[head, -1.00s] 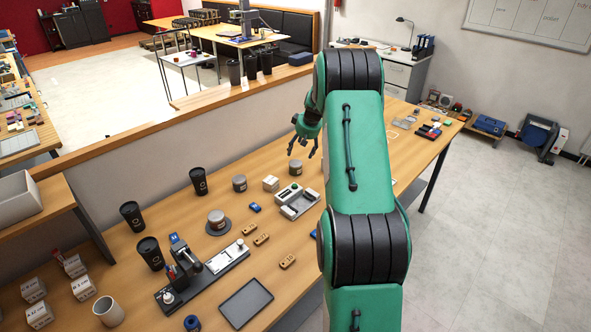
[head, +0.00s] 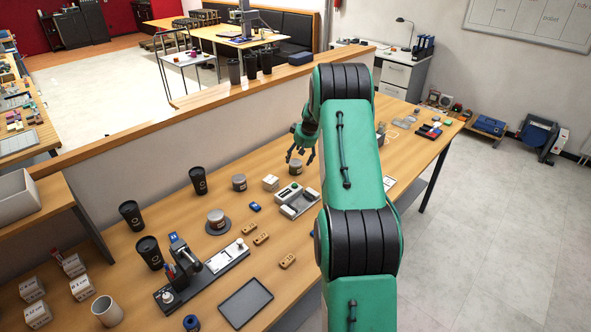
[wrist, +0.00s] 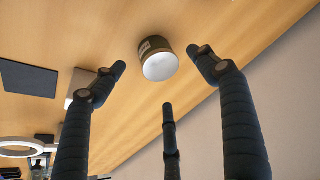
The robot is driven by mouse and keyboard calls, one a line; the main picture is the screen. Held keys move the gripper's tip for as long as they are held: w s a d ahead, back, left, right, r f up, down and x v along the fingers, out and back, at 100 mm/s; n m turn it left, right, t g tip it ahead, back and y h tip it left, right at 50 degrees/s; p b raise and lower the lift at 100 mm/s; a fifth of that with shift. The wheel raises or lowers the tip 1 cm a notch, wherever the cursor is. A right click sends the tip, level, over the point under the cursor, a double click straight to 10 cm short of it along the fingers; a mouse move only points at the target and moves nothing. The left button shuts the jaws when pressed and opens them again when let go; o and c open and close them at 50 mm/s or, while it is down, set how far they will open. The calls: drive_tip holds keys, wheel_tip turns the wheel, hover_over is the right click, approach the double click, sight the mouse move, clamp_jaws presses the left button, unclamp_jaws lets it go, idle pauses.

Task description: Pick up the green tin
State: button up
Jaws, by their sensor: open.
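In the wrist view a short round tin (wrist: 157,60) with a dark olive side, a small label and a pale end face is on the wooden table, beyond the fingertips. My gripper (wrist: 165,80) has its three dark fingers spread open and empty, apart from the tin. In the head view my gripper (head: 301,155) hangs over the table near the low wall.
A white box (head: 271,182) and a grey device (head: 297,200) stand near the tins. Black cups (head: 198,180) stand along the wall side. A dark tray (head: 245,303) lies at the front. The low wall (head: 180,150) bounds the table.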

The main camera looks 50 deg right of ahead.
sight(296, 163)
drive_tip(key=shift+x, duration=1.25)
drive_tip(key=shift+b+x, duration=0.65)
drive_tip(key=shift+x, duration=2)
drive_tip(key=shift+w+d+r, duration=0.1)
drive_tip(key=shift+d, duration=0.05)
drive_tip(key=shift+c, duration=0.5)
drive_tip(key=c, duration=1.2)
